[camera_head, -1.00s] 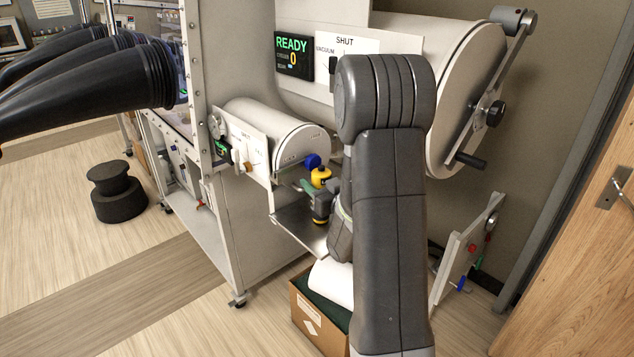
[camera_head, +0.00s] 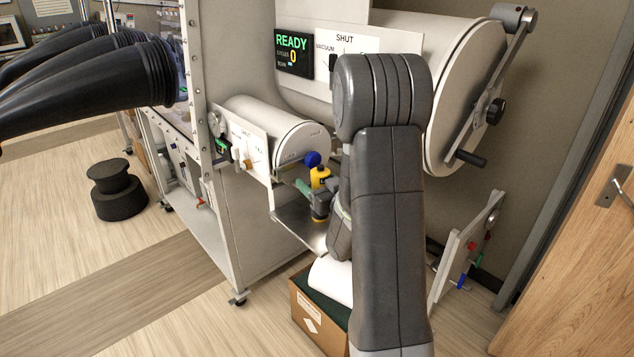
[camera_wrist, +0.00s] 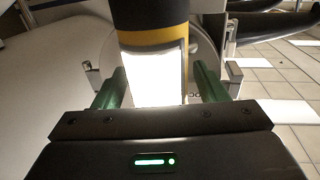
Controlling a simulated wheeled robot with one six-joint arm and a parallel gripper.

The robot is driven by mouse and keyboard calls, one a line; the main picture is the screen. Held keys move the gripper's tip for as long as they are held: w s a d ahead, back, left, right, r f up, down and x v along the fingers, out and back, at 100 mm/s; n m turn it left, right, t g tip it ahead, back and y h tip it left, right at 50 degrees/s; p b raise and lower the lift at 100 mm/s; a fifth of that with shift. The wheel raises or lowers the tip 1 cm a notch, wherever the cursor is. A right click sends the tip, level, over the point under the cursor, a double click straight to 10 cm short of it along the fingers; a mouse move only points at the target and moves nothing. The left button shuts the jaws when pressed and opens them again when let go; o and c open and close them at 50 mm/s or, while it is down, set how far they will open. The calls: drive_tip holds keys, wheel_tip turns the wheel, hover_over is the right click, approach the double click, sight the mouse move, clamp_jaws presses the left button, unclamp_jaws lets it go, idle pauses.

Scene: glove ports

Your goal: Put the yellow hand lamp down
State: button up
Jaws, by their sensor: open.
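The yellow hand lamp (camera_head: 320,177) stands roughly upright at the metal shelf (camera_head: 290,222) below the small round chamber. Its foot appears to be on the shelf, though my arm and gripper partly hide it. My gripper (camera_head: 312,192) is around the lamp in the head view, with green fingers. In the wrist view the lamp (camera_wrist: 153,38) shows a dark body, a yellow band and a bright white panel. It stands between the two green fingers of my gripper (camera_wrist: 160,88), with visible gaps on both sides. The fingers are open.
The small chamber (camera_head: 270,125) with a blue knob (camera_head: 312,159) is close above and behind the lamp. The large chamber door (camera_head: 470,90) is higher to the right. An open cardboard box (camera_head: 308,318) stands on the floor below. A black stool (camera_head: 118,190) stands left on open floor.

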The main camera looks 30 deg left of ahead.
sight(321, 166)
drive_tip(key=shift+r, duration=0.25)
drive_tip(key=shift+o, duration=0.3)
drive_tip(key=b+v, duration=0.2)
drive_tip(key=v, duration=0.9)
drive_tip(key=shift+d+f+b, duration=0.15)
drive_tip(key=shift+d+b, duration=0.15)
drive_tip(key=shift+d, duration=0.1)
drive_tip(key=shift+h, duration=0.4)
drive_tip(key=shift+s+f+p+x, duration=0.1)
drive_tip(key=shift+p+x, duration=0.25)
drive_tip(key=shift+x, duration=1.35)
drive_tip(key=shift+s+f+p+x, duration=0.15)
drive_tip(key=shift+p+x, duration=0.15)
drive_tip(key=shift+x, duration=1.35)
drive_tip(key=shift+s+f+p+x, duration=0.1)
drive_tip(key=shift+p+x, duration=0.25)
drive_tip(key=shift+x, duration=1.35)
drive_tip(key=shift+a, duration=0.15)
drive_tip(key=c, duration=1.2)
drive_tip(key=shift+r, duration=0.15)
wheel_tip(321, 166, up, 9)
drive_tip(key=shift+r, duration=0.4)
